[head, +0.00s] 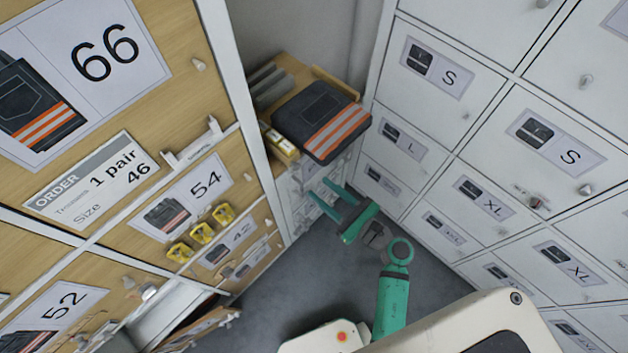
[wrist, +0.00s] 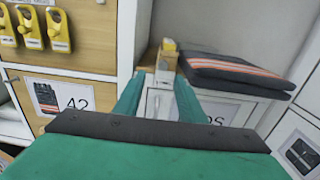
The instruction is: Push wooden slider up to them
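A light wooden piece, which looks like the slider (wrist: 167,62), stands on the corner unit's top, left of the folded trousers in the wrist view. In the head view a raised wooden strip (head: 336,82) also shows behind the trousers; I cannot tell if it is the same part. The folded dark trousers with orange and silver stripes (head: 322,118) lie flat on that top, also seen in the wrist view (wrist: 238,72). My gripper (head: 317,188) is open and empty, in front of the unit and below its top. Its fingers (wrist: 158,80) point towards the unit, apart from the wooden piece.
Small yellow-and-white boxes (head: 281,145) sit at the top's left edge. Grey folded items (head: 268,84) lie behind. Wooden lockers with yellow tags (head: 202,233) stand left, white lockers (head: 480,195) right. The grey floor (head: 300,275) between is partly clear.

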